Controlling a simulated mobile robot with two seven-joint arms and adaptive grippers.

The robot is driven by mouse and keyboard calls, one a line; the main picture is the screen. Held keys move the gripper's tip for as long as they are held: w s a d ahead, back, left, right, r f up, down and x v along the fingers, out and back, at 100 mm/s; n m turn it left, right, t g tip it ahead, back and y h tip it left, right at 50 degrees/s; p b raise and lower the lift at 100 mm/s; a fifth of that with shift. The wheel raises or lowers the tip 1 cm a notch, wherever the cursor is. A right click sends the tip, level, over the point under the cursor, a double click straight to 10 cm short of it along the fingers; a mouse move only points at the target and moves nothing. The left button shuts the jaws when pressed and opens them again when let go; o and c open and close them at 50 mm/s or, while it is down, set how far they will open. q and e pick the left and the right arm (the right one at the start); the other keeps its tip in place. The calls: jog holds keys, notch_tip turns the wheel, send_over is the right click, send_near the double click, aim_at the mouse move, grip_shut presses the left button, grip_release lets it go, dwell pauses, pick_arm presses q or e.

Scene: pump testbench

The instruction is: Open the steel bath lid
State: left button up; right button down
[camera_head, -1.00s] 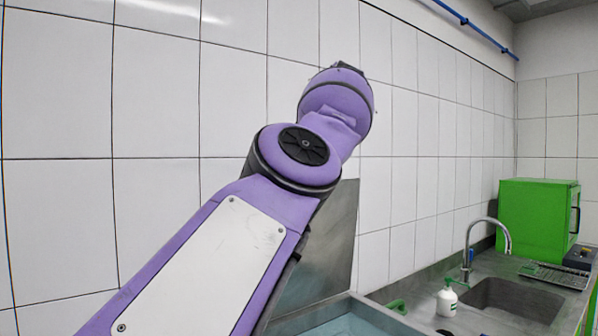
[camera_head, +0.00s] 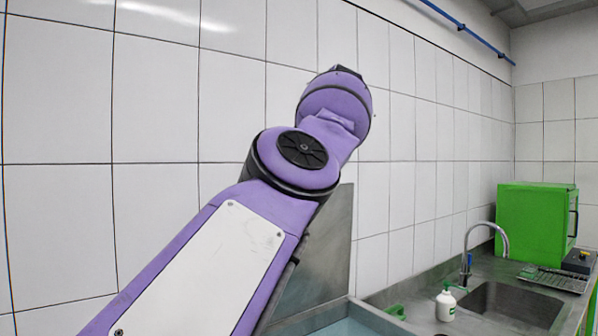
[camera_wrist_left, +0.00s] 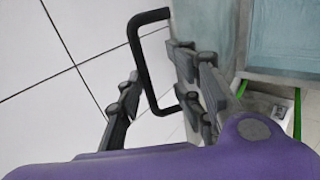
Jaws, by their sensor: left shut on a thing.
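The steel bath lid (camera_head: 335,240) stands raised as a grey metal panel behind the bath in the head view, partly hidden by my left arm. The bath (camera_head: 349,326), with its pale blue inside, shows at the bottom edge, and its rim and blue inside also show in the left wrist view (camera_wrist_left: 285,40). A black bent-bar handle (camera_wrist_left: 136,45) runs between the fingers of my left gripper (camera_wrist_left: 157,82), which is shut on it. The handle's mounting to the lid is not clear. My left gripper is hidden in the head view. My right gripper is not in view.
A sink (camera_head: 510,305) with a tap (camera_head: 470,245) and a white bottle (camera_head: 446,303) are on the counter at right. A green box (camera_head: 535,222) stands beyond. The tiled wall (camera_head: 60,200) is close behind my left arm.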

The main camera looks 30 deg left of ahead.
pick_arm(q)
jog(key=shift+f, duration=0.4)
jog(key=shift+r, duration=0.1)
jog(key=s+d+r, duration=0.1)
jog(key=s+d, duration=0.4)
jog(key=d, duration=0.6)
jog(key=shift+d+r, duration=0.15)
jog(key=shift+d, duration=0.2)
